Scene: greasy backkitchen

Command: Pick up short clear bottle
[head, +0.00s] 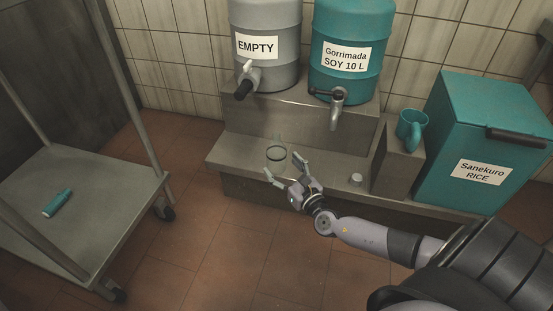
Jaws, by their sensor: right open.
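A short clear bottle (277,154) stands upright on the lower metal ledge, below the grey barrel and the teal barrel. It is see-through, with a dark ring showing near its base. My right gripper (284,168) is open, its two fingers spread just in front of the bottle. One finger is at the bottle's lower left and the other at its right. I cannot tell whether either finger touches it. My left gripper is not in view.
The metal ledge (330,170) holds a small pale cap-like object (356,179). A teal mug (411,127) stands on a block at right, beside the teal rice bin (476,190). Taps overhang the ledge. A cart (110,185) with a teal cylinder (57,203) stands at left.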

